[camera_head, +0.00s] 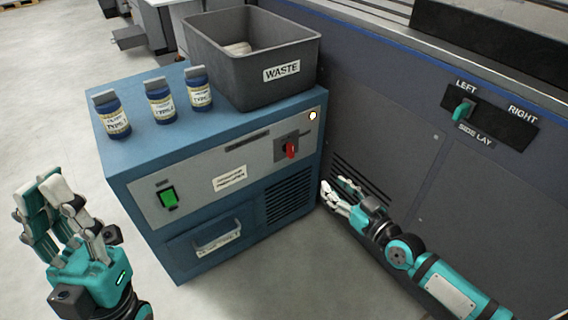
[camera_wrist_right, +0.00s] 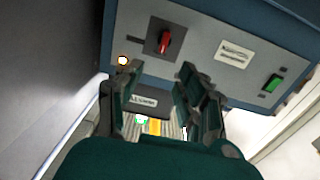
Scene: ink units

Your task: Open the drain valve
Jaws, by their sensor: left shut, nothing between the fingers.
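A red handle (camera_head: 291,150) sits on a dark square plate on the front panel of the blue cabinet (camera_head: 130,165). It stands roughly upright; I cannot read a label that names it the drain valve. It also shows in the right wrist view (camera_wrist_right: 165,41), beyond the fingertips. My right gripper (camera_head: 335,188) is open and empty, low and to the right of the handle, apart from it, near the cabinet's right front corner. Its spread fingers show in the right wrist view (camera_wrist_right: 158,78). My left gripper (camera_head: 45,185) is shut and empty, left of the cabinet.
A lit lamp (camera_head: 312,115) and a green switch (camera_head: 168,198) are on the panel. A grey WASTE bin (camera_head: 255,80) and bottles (camera_head: 160,100) stand on top. The grey machine wall (camera_head: 400,150) with a side lay lever (camera_head: 462,110) is close on the right. Floor at left is clear.

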